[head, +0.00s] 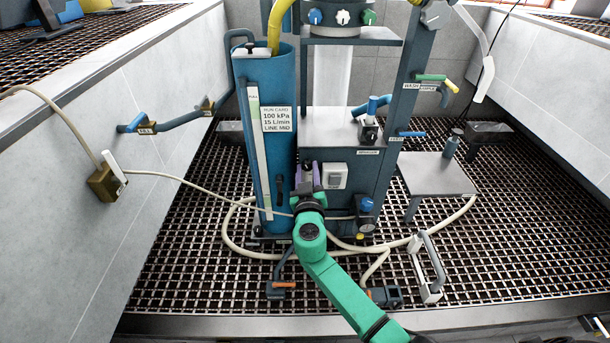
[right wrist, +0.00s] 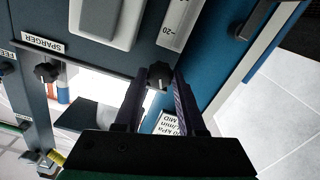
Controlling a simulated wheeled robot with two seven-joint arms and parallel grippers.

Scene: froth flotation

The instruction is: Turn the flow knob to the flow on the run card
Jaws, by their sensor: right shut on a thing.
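The run card (head: 277,119) is on the blue column and reads 100 kPa, 15 L/min, LINE MID. Part of it shows upside down in the right wrist view (right wrist: 172,122). My right gripper (head: 306,172) reaches up to the front of the machine, just right of the column. In the right wrist view the flow knob (right wrist: 158,76), dark with a pale mark, sits between the fingertips, and the gripper is shut on it. A white scale strip (right wrist: 177,22) with a 20 mark lies beyond it. The knob's exact setting cannot be read. My left gripper is out of view.
A second dark knob (right wrist: 47,72) is near the SPARGER label. A blue column (head: 266,70) stands left of my gripper, and a small grey table (head: 435,172) stands to the right. Pale hoses (head: 235,240) loop over the grating.

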